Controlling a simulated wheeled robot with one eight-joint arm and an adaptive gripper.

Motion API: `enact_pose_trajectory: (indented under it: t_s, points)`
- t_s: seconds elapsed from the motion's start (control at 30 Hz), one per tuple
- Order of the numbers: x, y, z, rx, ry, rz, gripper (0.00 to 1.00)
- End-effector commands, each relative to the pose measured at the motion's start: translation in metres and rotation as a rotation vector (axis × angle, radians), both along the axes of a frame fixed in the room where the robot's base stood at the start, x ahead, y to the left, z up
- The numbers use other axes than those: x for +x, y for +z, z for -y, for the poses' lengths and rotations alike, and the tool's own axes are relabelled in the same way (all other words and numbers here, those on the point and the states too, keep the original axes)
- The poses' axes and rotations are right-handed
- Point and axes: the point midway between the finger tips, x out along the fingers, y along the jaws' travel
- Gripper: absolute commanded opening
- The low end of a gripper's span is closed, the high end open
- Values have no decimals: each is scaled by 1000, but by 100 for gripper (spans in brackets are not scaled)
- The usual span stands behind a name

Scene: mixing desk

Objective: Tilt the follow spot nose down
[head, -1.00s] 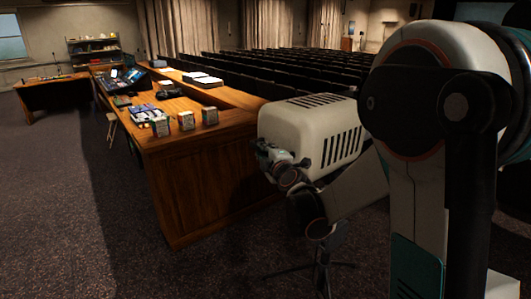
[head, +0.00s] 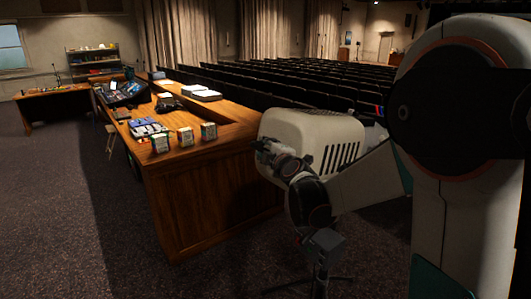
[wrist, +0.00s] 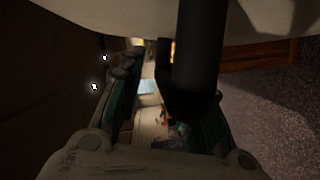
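The follow spot (head: 312,135) is a cream vented housing on a dark stand (head: 320,270) at the right of the desk in the head view. Its top slopes slightly down toward the right, away from my gripper. My gripper (head: 262,152) is at its near left end. In the wrist view the pale underside or rear of the housing (wrist: 110,18) fills the top. A black rod-like handle (wrist: 188,70) hangs from it, close to the right finger. My gripper (wrist: 165,105) has its fingers apart, with a gap showing left of the handle. Contact is unclear.
A wooden desk (head: 215,185) with a mixing console (head: 125,92) and small boxes (head: 185,137) stands left of the spot. Rows of dark seats (head: 330,85) lie behind. Carpet (head: 70,220) is clear at front left.

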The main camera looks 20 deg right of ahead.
Motion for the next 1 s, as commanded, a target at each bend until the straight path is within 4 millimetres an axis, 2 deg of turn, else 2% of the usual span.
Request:
enact_pose_trajectory:
  t_s: [0.33, 0.47, 0.8, 1.0]
  points:
    - [-2, -1, 0, -2, 1, -2, 38]
    - [-13, 1, 0, -2, 1, -2, 38]
    - [-73, 8, -1, -1, -1, -2, 38]
    - [-102, 12, -2, -1, -1, -1, 38]
